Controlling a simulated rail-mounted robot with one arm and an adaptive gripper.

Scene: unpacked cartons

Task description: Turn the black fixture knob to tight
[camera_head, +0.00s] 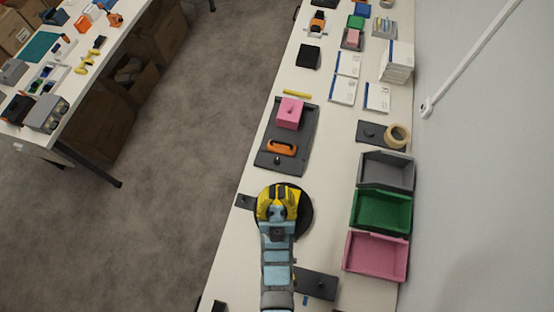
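A dark grey fixture plate (299,152) lies on the right-hand table. It carries a pink block (290,113), an orange handle (282,147) and a small black knob (277,160) near its front edge. The knob's turn position is too small to read. My yellow and blue arm stands in front of this plate, and my gripper (278,190) appears to be at its yellow end, apart from the knob. Its fingers cannot be made out clearly. Another dark plate with a black knob (320,284) lies right of my arm; which knob is the fixture knob is not certain.
Grey (386,171), green (381,211) and pink (375,256) bins line the wall side. White boxes (397,62) stand farther back. Bare tabletop (335,175) lies between fixture and bins.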

